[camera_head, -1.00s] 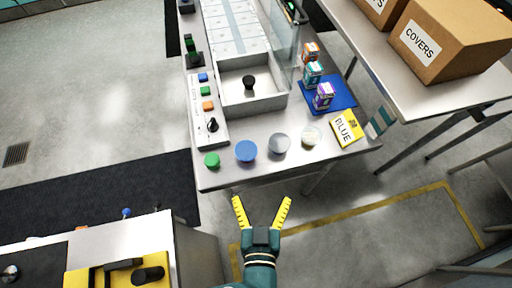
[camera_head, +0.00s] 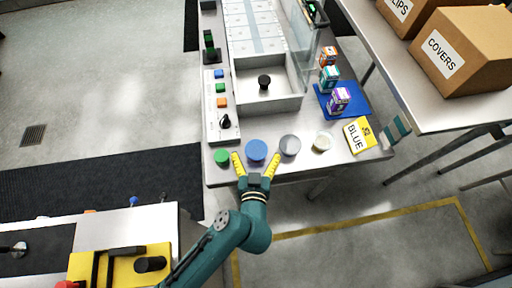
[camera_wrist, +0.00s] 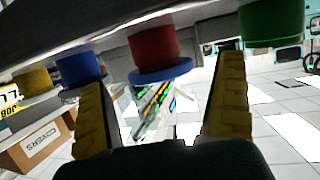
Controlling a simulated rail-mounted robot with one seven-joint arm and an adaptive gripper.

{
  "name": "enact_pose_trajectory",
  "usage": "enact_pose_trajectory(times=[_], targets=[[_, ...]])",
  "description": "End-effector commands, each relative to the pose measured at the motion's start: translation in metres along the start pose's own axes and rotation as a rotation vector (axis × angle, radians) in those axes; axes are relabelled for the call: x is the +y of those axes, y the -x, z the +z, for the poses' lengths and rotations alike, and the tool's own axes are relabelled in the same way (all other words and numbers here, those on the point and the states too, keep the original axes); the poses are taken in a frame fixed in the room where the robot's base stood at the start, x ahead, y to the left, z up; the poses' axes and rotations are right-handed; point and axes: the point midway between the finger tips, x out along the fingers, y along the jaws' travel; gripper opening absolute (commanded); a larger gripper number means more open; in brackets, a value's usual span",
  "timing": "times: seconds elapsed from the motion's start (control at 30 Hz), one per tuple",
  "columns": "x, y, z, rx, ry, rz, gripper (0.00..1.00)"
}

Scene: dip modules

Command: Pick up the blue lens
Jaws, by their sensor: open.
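The blue lens (camera_head: 256,149) is a round blue disc near the front edge of the table, in a row of discs. My gripper (camera_head: 256,158) is open and empty, with a yellow finger on each side of the lens's near part. In the wrist view, the blue lens (camera_wrist: 161,76) shows as a thin blue disc against a red cylinder (camera_wrist: 154,45), between the two fingers. I see no clear contact between the fingers and the lens. My gripper's palm fills the bottom of the wrist view.
A green disc (camera_head: 222,156) sits close to the left finger, and a grey disc (camera_head: 290,145) close to the right. A pale disc (camera_head: 323,142) and a yellow BLUE sign (camera_head: 359,135) lie farther right. A walled tray (camera_head: 285,103) stands behind.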

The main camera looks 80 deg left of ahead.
Motion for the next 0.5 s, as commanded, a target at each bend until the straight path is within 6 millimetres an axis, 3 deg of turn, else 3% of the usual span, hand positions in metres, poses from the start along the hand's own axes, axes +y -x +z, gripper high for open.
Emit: enact_pose_trajectory(times=[0.13,0.4,0.5], targets=[[-0.001,-0.025,-0.001,0.000,0.003,-0.003,1.00],[0.000,-0.029,-0.001,0.000,0.001,0.001,1.00],[-0.001,-0.029,-0.001,0.000,0.001,0.001,0.81]])
